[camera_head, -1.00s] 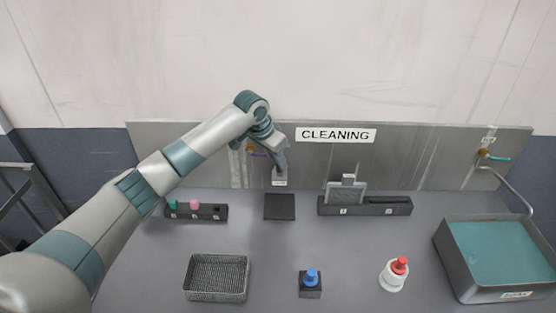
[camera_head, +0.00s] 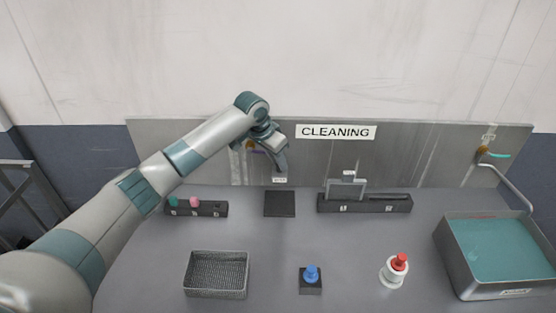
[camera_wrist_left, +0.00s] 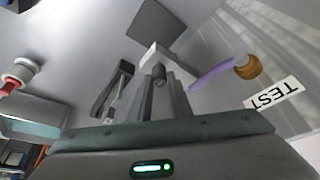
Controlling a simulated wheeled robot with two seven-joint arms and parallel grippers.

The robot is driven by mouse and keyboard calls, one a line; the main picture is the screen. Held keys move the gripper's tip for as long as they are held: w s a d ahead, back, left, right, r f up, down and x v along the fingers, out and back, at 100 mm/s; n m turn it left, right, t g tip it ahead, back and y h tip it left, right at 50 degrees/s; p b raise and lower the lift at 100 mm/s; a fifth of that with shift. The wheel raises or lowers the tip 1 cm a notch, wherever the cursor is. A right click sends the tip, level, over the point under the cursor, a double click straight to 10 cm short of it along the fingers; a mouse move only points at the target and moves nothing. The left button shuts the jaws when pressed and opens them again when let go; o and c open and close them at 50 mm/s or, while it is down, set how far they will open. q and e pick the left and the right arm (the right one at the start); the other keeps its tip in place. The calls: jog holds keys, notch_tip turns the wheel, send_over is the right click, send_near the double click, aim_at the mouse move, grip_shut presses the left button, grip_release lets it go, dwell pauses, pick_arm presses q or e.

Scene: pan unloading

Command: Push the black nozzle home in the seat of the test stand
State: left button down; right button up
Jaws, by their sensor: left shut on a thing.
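My left gripper (camera_head: 282,173) is at the back wall, just above a small pale labelled block (camera_head: 280,180). In the left wrist view the gripper (camera_wrist_left: 160,78) is shut on a small dark round piece (camera_wrist_left: 159,72), which looks like the black nozzle. The fingers hide most of it. The white block (camera_wrist_left: 149,54) lies just beyond the fingertips; it seems to belong to the test stand. The seat itself is hidden, so I cannot tell how far the nozzle sits in it. My right gripper is not in view.
A purple lever (camera_wrist_left: 211,76) on a brass valve (camera_wrist_left: 247,66) is close beside the fingers, near the TEST sign (camera_wrist_left: 271,94). A dark pad (camera_head: 280,204) lies below. A rack (camera_head: 197,210) with green and pink nozzles, a wire basket (camera_head: 217,275) and a basin (camera_head: 455,262) stand around.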

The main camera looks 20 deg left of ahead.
pick_arm(q)
jog(key=shift+f, duration=0.15)
jog(key=c, duration=1.5)
grip_release()
jog(key=shift+c, duration=0.2)
jog(key=shift+b+v, duration=0.45)
jog(key=shift+v, duration=0.35)
jog(key=b+v, duration=0.5)
jog(key=v, duration=1)
jog(key=shift+s+r+b, duration=0.2)
jog(key=shift+r+b, duration=0.15)
jog(key=shift+b, duration=0.05)
jog(key=shift+s+f, duration=0.1)
